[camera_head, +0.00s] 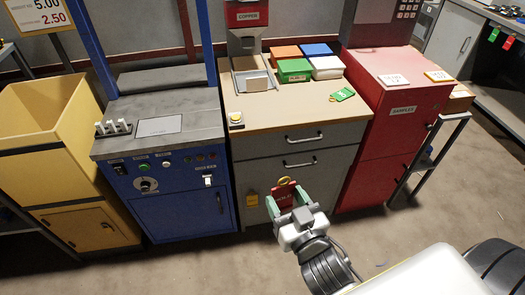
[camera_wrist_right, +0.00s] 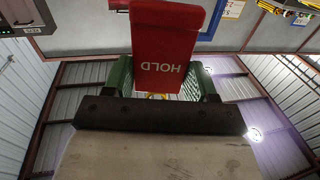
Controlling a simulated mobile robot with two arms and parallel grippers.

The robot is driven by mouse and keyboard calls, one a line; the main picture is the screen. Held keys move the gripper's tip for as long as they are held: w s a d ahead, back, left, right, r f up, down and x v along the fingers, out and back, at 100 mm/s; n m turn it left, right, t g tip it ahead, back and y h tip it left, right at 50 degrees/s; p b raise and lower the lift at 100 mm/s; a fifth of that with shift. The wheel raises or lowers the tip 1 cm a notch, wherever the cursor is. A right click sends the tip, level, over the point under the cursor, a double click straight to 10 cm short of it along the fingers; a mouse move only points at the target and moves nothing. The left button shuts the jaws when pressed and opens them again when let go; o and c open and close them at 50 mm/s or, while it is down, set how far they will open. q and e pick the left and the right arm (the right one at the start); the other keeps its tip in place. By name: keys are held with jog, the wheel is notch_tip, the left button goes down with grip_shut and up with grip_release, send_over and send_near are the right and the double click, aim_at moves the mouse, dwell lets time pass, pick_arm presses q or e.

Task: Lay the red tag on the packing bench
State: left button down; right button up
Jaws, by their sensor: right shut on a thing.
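The red tag (camera_head: 285,192), with a yellow ring at its top, is held upright in my right gripper (camera_head: 288,201), in front of the grey drawers and below the bench top. In the right wrist view the tag (camera_wrist_right: 168,40) reads HOLD and sits between the green fingers of the gripper (camera_wrist_right: 163,80), which is shut on it. The wood-topped bench (camera_head: 262,115) with grey drawers stands behind; no label names it as the packing bench. My left gripper is not in view.
A blue machine (camera_head: 160,150) stands left, a red SAMPLES cabinet (camera_head: 395,120) right.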

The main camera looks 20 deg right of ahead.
jog(key=w+a+r+n+g+y, duration=0.4)
jog(key=a+r+n+y, duration=0.5)
jog(key=a+y, duration=0.35)
jog(key=w+a+f+n+g+y, duration=0.3)
jog(key=w+a+f+g, duration=0.1)
jog(key=g, duration=0.1)
jog(key=shift+a+n+g, duration=0.2)
jog(key=shift+n+g, duration=0.1)
jog(key=shift+g, duration=0.1)
jog(key=shift+n+g+y, duration=0.3)
jog(key=shift+y, duration=0.15)
